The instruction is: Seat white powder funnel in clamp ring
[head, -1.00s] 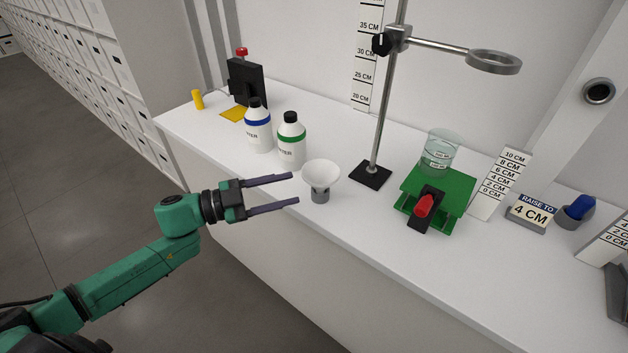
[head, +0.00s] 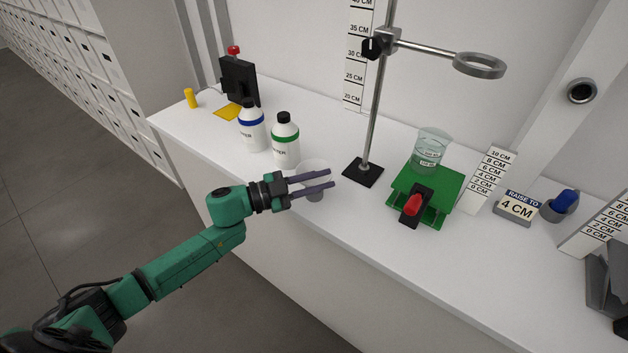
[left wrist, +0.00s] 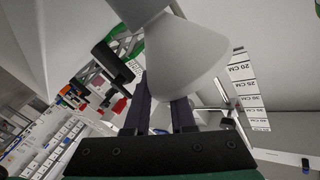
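The white powder funnel (head: 316,165) stands upright near the bench's front edge, its grey foot (head: 315,196) below. In the left wrist view its pale cone (left wrist: 190,62) fills the upper middle, partly covering my fingers. My left gripper (head: 331,177) is at the funnel, its two fingers apart and crossing the bowl in the head view; I cannot tell whether they touch it. The fingers also show in the left wrist view (left wrist: 162,100). The clamp ring (head: 480,64) is empty, held out on a rod high on the stand (head: 374,125). My right gripper is not in view.
Two white bottles, one blue-banded (head: 251,128) and one green-banded (head: 285,142), stand behind the gripper. A green lift platform (head: 440,190) bears a beaker (head: 429,150) right of the stand base (head: 362,172).

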